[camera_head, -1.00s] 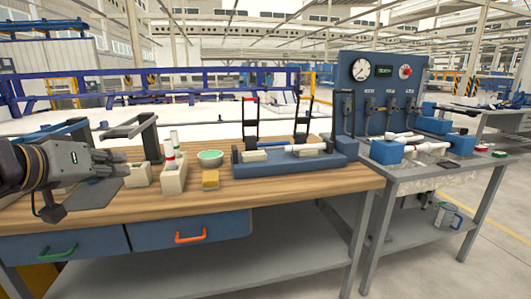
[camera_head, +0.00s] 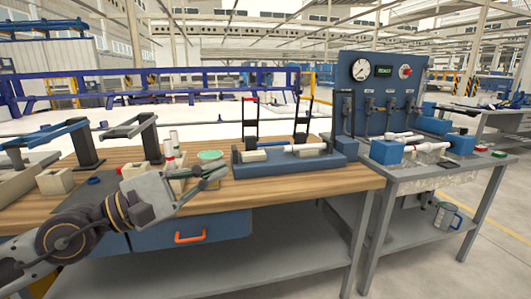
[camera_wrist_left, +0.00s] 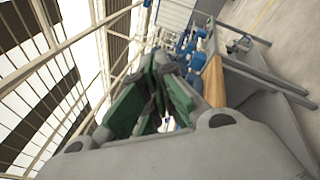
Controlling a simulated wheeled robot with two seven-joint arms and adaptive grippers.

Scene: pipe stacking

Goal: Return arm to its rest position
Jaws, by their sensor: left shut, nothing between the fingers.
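My left gripper (camera_head: 208,178) reaches in from the lower left in the head view, above the front part of the wooden workbench (camera_head: 290,190). It is shut with nothing in it. In the left wrist view its green-padded fingers (camera_wrist_left: 155,100) come together, with the ceiling and the bench edge tilted behind them. The gripper partly hides the cream block holding white tubes (camera_head: 170,150) and the spot in front of the green bowl (camera_head: 210,155). My right gripper is not in view.
A blue tray (camera_head: 300,165) with a white pipe lies to the right on the bench. A blue gauge panel (camera_head: 385,85) stands on the grey table beyond. A drawer with an orange handle (camera_head: 190,237) is below.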

